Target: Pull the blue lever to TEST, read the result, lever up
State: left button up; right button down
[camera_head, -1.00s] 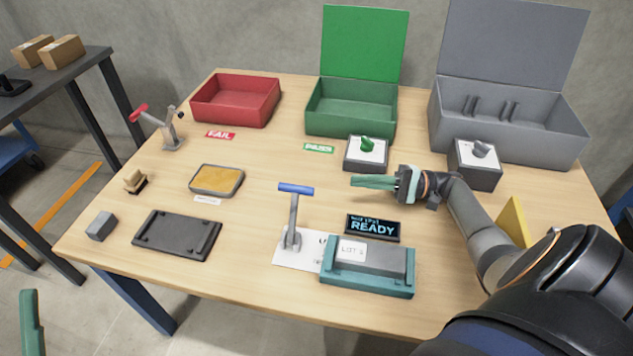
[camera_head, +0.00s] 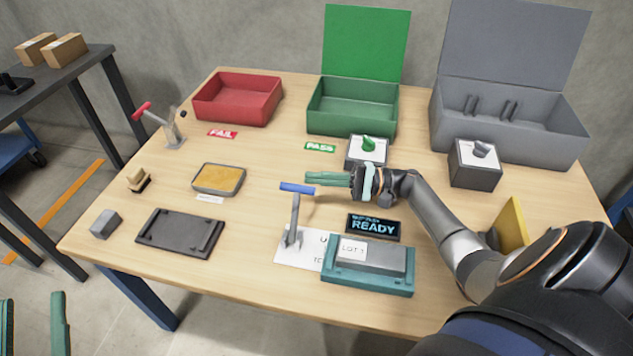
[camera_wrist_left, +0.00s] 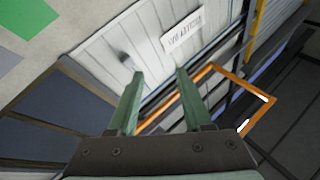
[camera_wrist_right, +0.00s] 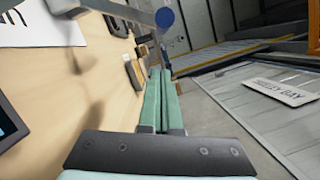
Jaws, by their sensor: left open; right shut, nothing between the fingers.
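The blue lever (camera_head: 298,188) stands upright, its blue crossbar on a grey post above a white label plate (camera_head: 292,250). Its round blue end (camera_wrist_right: 165,18) also shows in the right wrist view, just beyond the fingertips. My right gripper (camera_head: 308,178) is shut and empty, its tips just behind and right of the crossbar; I cannot tell whether they touch it. The display (camera_head: 373,226) reads READY. The teal tester tray (camera_head: 368,286) holds a grey block labelled LOT (camera_head: 352,250). My left gripper (camera_wrist_left: 160,75) is open and empty, away from the table at lower left (camera_head: 35,325).
A red FAIL bin (camera_head: 237,100), a green PASS bin (camera_head: 352,106) and a grey bin (camera_head: 510,130) stand at the back. Two switch boxes stand before them. A red-handled lever (camera_head: 160,115) is at left. A dark tray (camera_head: 180,233) lies front left.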

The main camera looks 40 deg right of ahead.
aim_at(295, 213)
pick_arm(q)
notch_tip(295, 213, down, 9)
jog(key=w+n+g+y+p, duration=0.1)
jog(key=n+g+y, duration=0.1)
jog(key=g+y, duration=0.1)
jog(key=shift+w+a, duration=0.35)
pick_arm(e)
jog(key=s+a, duration=0.1)
jog(key=s+a+r, duration=0.1)
jog(key=shift+s+a+r, duration=0.15)
jog(key=shift+s+r, duration=0.05)
jog(key=shift+s, duration=0.1)
pick_arm(q)
jog(key=shift+g, duration=0.3)
